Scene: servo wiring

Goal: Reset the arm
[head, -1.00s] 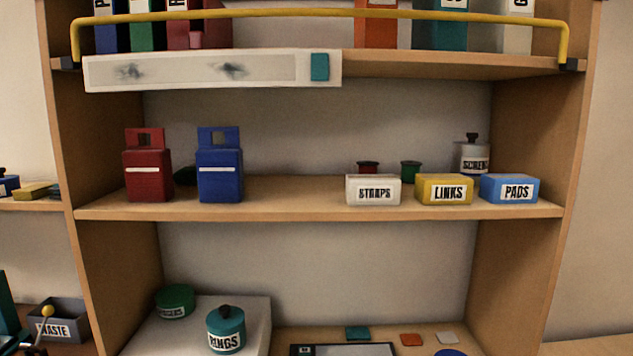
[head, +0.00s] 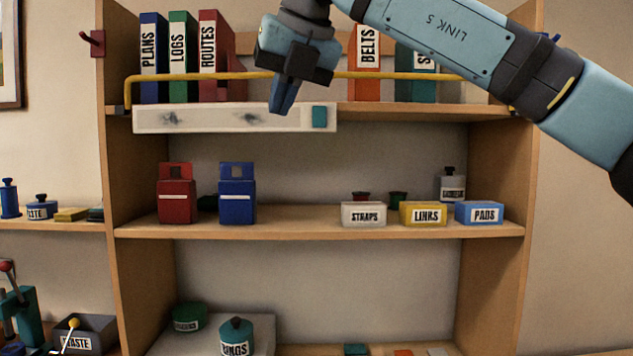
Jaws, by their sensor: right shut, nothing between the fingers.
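My right gripper (head: 283,97) hangs in front of the upper shelf, its fingers pointing down and closed with nothing between them. It overlaps the yellow rail (head: 210,77) and the white panel (head: 225,118) with a teal square at its right end; whether it touches either I cannot tell. My right arm comes in from the right side, across the top of the shelf unit. My left gripper is out of view.
Binders such as PLANS (head: 149,57) and BELTS (head: 365,62) stand behind the rail. The middle shelf holds a red holder (head: 177,200), a blue holder (head: 238,201) and boxes labelled STRAPS (head: 363,214), LINKS (head: 423,214) and PADS (head: 479,213). Its centre is clear.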

